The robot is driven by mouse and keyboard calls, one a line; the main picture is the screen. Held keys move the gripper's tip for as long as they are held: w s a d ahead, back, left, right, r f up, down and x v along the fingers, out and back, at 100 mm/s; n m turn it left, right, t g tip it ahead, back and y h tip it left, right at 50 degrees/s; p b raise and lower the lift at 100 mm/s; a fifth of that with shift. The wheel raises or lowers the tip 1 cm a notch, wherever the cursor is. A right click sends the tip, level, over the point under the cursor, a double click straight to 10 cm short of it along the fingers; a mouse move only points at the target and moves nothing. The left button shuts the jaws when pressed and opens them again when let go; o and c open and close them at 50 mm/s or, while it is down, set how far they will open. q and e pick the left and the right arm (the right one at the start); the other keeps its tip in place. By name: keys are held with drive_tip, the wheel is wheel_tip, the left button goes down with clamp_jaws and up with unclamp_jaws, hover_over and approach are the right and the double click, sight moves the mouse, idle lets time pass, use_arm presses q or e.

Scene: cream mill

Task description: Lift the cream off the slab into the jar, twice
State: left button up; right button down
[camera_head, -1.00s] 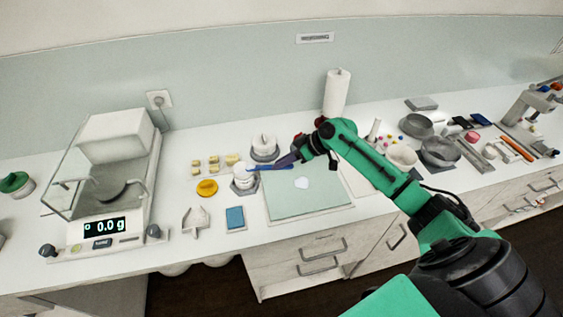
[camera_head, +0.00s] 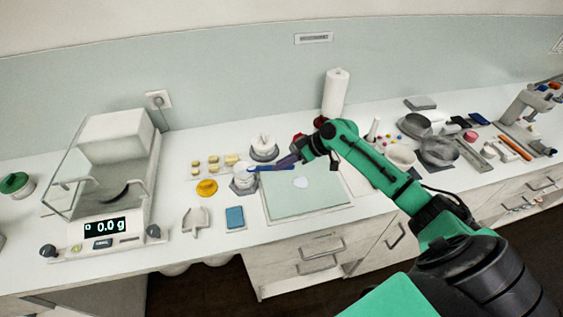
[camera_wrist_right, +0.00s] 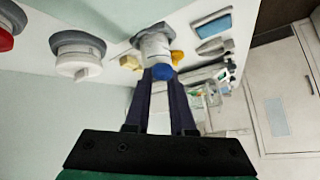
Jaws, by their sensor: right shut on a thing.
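My right gripper (camera_head: 276,165) is shut on a slim blue tool (camera_head: 256,169), probably a spatula. In the right wrist view, the blue tool (camera_wrist_right: 163,72) shows as a rounded end between the fingertips (camera_wrist_right: 163,80). The tool points left over the white jar (camera_head: 243,181), which stands on a grey base left of the slab. The jar (camera_wrist_right: 155,46) lies just beyond the tool in the wrist view. A white patch of cream (camera_head: 300,182) lies on the pale green slab (camera_head: 305,203). Whether cream is on the tool or in the jar is too small to tell. My left gripper is out of view.
A second white container (camera_head: 263,143) stands behind the jar. A yellow disc (camera_head: 207,187), a blue pad (camera_head: 235,217) and a pale forked holder (camera_head: 195,220) lie left of the slab. A balance (camera_head: 110,190) stands farther left; bowls (camera_head: 439,151) stand right.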

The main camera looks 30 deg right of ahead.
drive_tip(key=shift+f, duration=0.1)
drive_tip(key=shift+r, duration=3.05)
